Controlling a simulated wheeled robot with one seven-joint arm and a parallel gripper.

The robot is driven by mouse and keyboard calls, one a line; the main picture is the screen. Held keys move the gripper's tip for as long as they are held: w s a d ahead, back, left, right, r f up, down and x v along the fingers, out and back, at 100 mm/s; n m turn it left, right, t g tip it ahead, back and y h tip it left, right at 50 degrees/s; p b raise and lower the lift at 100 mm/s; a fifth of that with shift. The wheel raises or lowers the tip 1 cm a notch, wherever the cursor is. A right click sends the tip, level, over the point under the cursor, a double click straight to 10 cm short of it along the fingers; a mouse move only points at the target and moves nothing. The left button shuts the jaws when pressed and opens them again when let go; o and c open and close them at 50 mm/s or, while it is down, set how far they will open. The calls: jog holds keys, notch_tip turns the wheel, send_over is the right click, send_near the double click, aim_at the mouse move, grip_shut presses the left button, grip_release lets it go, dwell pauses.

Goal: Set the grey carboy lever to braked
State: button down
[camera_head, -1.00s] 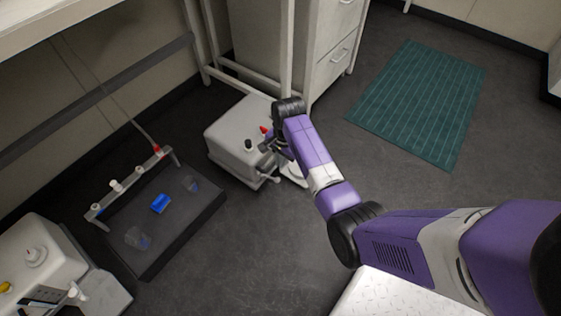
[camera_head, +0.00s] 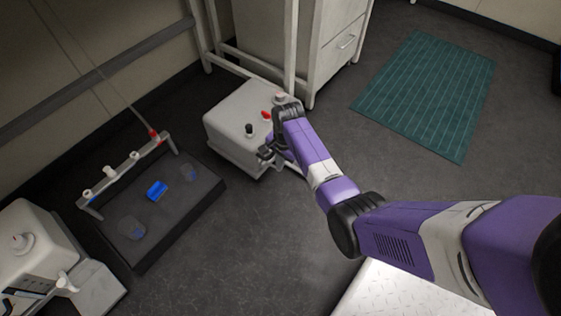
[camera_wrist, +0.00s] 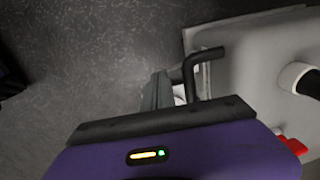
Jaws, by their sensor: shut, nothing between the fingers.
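The grey-white carboy (camera_head: 228,115) stands on the floor under the bench, with a black cap and a red part on top. It also fills the right of the wrist view (camera_wrist: 245,75). A dark grey bent lever (camera_wrist: 192,66) sticks out beside its edge in the wrist view; I cannot read its setting. My gripper (camera_head: 265,154) is at the carboy's front side, low, and hides the lever in the head view. In the wrist view its dark fingers (camera_wrist: 158,92) are shut and empty, just left of the lever. I cannot tell whether they touch it.
A dark shaker platform (camera_head: 180,225) with a blue block (camera_head: 157,190) lies to the left. A bench leg and drawer cabinet (camera_head: 338,45) are behind.

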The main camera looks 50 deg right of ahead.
jog(key=s+f+t, duration=0.1)
jog(key=t, duration=0.1)
jog(key=s+f+t+p, duration=0.1)
jog(key=f, duration=0.1)
jog(key=f+t+p, duration=0.1)
jog(key=t, duration=0.1)
jog(key=shift+s+f+t, duration=0.15)
jog(key=shift+s+t, duration=0.15)
jog(key=shift+s, duration=0.1)
dwell(0.3)
jog(key=shift+r+p, duration=0.8)
jog(key=shift+p, duration=0.1)
